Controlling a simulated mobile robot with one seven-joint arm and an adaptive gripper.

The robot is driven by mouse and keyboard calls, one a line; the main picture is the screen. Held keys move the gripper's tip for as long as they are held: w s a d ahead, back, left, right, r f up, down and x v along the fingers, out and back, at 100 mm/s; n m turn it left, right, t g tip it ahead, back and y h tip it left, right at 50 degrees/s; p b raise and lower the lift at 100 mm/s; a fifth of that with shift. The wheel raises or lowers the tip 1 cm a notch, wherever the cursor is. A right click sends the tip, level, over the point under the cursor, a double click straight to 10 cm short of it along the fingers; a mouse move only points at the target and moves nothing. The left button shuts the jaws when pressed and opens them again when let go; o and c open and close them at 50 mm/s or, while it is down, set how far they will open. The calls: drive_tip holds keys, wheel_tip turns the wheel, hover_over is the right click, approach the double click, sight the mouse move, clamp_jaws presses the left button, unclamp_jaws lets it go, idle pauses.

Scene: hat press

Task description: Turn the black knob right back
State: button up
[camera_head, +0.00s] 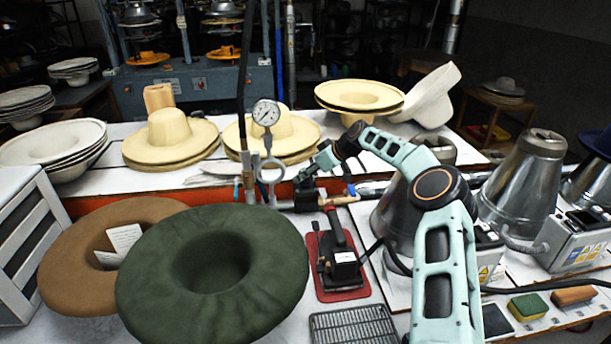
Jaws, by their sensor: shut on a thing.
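My arm reaches in from the right, and my gripper (305,175) is at the pipework in the middle of the bench, below and right of the round pressure gauge (266,112). It is shut on a dark part at the top of a black fitting (306,197), which I take to be the black knob. The fingers and the arm's end cover most of the knob, so its turn angle cannot be read.
A green felt hat (150,270) and a brown one (70,258) lie in front on the left. Cream hats (170,132) stand behind. A black tool on a red tray (345,290), a grey wire rack (352,328) and metal cones (525,180) are nearer and to the right.

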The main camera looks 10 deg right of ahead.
drive_tip(key=shift+s+f+n+g+y+p, duration=0.15)
drive_tip(key=shift+n+g+y+p, duration=0.45)
drive_tip(key=shift+n, duration=0.5)
idle(0.4)
drive_tip(key=o, duration=1.2)
drive_tip(key=v, duration=1.2)
